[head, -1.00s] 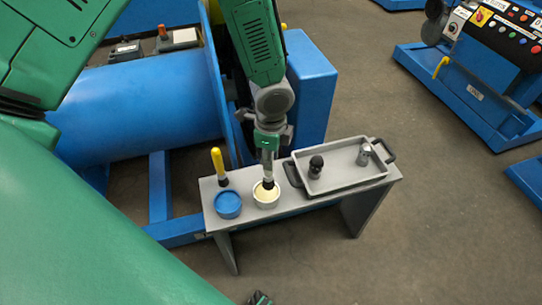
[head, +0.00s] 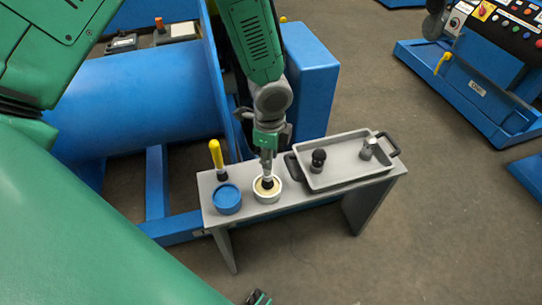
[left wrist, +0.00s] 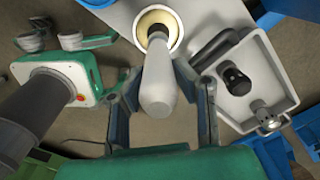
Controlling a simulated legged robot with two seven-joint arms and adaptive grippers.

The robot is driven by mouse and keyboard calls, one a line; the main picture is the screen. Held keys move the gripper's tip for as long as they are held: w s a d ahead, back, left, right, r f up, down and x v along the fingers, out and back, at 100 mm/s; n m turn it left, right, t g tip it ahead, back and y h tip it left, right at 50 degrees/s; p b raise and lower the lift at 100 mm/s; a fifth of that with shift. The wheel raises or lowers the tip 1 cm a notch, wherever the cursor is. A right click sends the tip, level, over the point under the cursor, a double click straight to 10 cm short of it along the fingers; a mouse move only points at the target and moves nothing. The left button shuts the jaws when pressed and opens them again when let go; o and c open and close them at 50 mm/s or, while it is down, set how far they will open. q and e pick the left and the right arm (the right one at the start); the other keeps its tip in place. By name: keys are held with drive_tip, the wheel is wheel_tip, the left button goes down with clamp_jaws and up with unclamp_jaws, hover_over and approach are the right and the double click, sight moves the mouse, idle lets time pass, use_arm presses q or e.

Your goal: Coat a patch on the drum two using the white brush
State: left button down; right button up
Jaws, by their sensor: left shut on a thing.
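The white brush (left wrist: 157,85) is held upright in my left gripper (head: 267,158), which is shut on its handle. The brush's dark lower end is inside a white pot (head: 277,193) of cream-coloured material, also seen in the left wrist view (left wrist: 172,16). The bristle tip is hidden in the pot. A large blue drum (head: 140,105) lies behind the bench at the left; no label shows whether it is drum two. My right gripper (left wrist: 60,40) appears in the left wrist view with its fingers apart and empty; only a small part shows at the head view's bottom edge.
A blue control console (head: 470,90) stands right. Floor right of the bench is clear.

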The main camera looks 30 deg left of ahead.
use_arm(q)
drive_tip(key=shift+a+f, duration=0.15)
drive_tip(key=shift+a, duration=0.05)
drive_tip(key=shift+d+f, duration=0.2)
drive_tip(key=shift+d, duration=0.05)
drive_tip(key=shift+a+f, duration=0.1)
drive_tip(key=shift+f, duration=0.05)
idle(0.3)
drive_tip(key=shift+s+f, duration=0.1)
idle(1.6)
wheel_tip(320, 180, up, 2)
drive_tip(key=shift+r+p, duration=0.1)
drive_tip(key=shift+p, duration=1.15)
wheel_tip(320, 180, up, 5)
drive_tip(key=p, duration=0.5)
